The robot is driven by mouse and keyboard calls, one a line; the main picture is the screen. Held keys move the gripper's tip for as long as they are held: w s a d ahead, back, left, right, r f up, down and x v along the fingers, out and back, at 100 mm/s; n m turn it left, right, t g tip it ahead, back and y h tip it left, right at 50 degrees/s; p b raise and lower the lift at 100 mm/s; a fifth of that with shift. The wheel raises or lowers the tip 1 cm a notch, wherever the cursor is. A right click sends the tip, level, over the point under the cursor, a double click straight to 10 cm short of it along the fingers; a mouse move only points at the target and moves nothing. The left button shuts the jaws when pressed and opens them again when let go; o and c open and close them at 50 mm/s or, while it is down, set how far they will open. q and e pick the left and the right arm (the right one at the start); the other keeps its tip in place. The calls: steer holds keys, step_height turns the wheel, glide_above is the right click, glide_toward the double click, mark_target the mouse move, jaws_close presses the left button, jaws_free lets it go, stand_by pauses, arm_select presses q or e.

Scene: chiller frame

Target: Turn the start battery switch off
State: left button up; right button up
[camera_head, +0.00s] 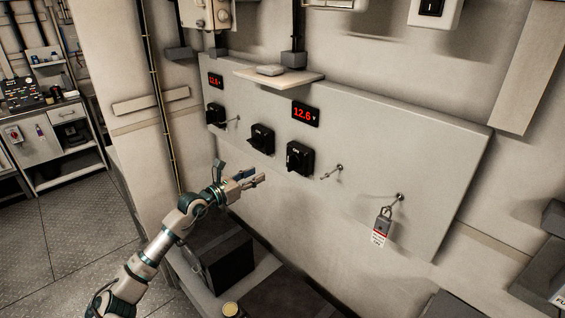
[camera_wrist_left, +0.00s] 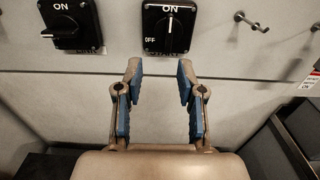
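Three black rotary switches sit on a pale wall panel. The left one (camera_head: 215,115) is farther along the panel. My left gripper (camera_head: 250,180) is open and empty, below the middle and right switches. Its blue-padded fingers (camera_wrist_left: 160,85) point at the right switch, apart from it.
A hook (camera_head: 332,171) sticks out right of the switches. A padlock with a tag (camera_head: 383,222) hangs farther right. A dark box (camera_head: 228,260) stands below the panel.

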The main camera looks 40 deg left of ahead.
arm_select(q)
steer(key=p, duration=0.1)
glide_toward(288, 160)
steer(key=w+d, duration=0.1)
steer(key=w, duration=0.4)
steer(key=w+p, duration=0.1)
steer(key=w, duration=0.2)
steer(key=shift+w+a+r, duration=0.1)
steer(key=shift+w+r, duration=0.1)
steer(key=shift+w, duration=0.2)
steer(key=shift+w+d, duration=0.35)
steer(key=shift+d, duration=0.1)
steer(key=shift+s+a, duration=0.2)
steer(key=shift+a, duration=0.15)
steer(key=c, duration=0.7)
steer(key=shift+s+a+f, duration=0.1)
steer(key=shift+a+f, duration=0.05)
steer(key=shift+a, duration=0.1)
jaws_close()
arm_select(e)
steer(key=s+d+f, duration=0.1)
steer(key=s+f, duration=0.2)
steer(key=f, duration=0.2)
steer(key=shift+s+d, duration=0.2)
steer(key=shift+s, duration=0.15)
